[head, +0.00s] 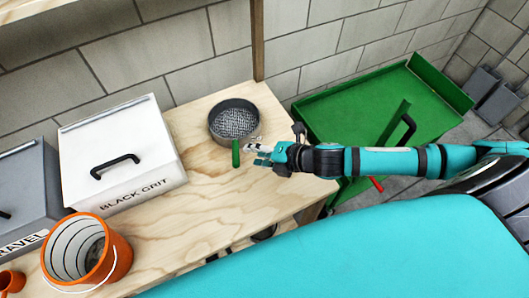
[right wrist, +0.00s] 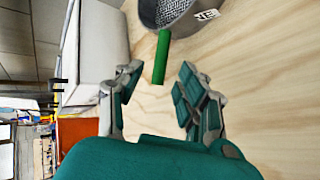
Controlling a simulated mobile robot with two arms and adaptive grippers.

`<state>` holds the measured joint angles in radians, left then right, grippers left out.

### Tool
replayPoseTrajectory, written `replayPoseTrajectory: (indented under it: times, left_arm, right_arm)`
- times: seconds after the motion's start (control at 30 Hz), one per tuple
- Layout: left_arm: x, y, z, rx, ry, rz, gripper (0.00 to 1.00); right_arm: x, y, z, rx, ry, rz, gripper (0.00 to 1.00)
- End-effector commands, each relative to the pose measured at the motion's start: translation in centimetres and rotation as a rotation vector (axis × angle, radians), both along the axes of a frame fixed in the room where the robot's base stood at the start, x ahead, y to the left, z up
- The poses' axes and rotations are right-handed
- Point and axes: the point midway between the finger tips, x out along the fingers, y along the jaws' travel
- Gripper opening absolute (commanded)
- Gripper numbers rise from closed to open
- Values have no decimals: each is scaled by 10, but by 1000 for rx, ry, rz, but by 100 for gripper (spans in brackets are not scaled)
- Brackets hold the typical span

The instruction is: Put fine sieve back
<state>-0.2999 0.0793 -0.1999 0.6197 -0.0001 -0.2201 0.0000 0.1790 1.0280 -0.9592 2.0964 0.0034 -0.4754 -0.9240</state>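The sieve (head: 235,121) is a round dark metal pan with a mesh bottom and a green handle (head: 236,153). It rests on the wooden bench near its right end, with the handle toward the front. In the right wrist view the sieve (right wrist: 168,12) is at the top, with a partly visible white label (right wrist: 207,15). My right gripper (head: 262,155) is just right of the handle. In the wrist view its open fingers (right wrist: 158,92) stand on either side, short of the handle's end (right wrist: 162,58), holding nothing. My left gripper is not in view.
A white bin (head: 115,150) labelled BLACK GRIT stands left of the sieve, beside a grey bin (head: 25,195). An orange bucket (head: 118,262) stands at the bench's front left. A green cart (head: 370,110) is right of the bench (head: 205,205).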

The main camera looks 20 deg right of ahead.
Motion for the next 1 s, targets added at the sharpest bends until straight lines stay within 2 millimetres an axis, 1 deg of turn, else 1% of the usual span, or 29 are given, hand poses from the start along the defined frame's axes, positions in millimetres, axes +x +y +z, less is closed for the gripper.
replayPoseTrajectory:
  times: [0.03,0.1,0.27,0.87,1.0]
  left_arm:
    - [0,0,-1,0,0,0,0]
    - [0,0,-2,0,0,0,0]
    - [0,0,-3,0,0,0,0]
    - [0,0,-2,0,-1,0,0]
    - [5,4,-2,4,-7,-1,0]
  right_arm:
    - [-7,-5,4,-3,1,1,38]
    - [-13,-9,9,-1,1,0,38]
    - [-20,-13,16,1,-1,0,38]
    - [-21,-14,17,1,0,0,38]
    - [-21,-14,17,1,0,0,38]
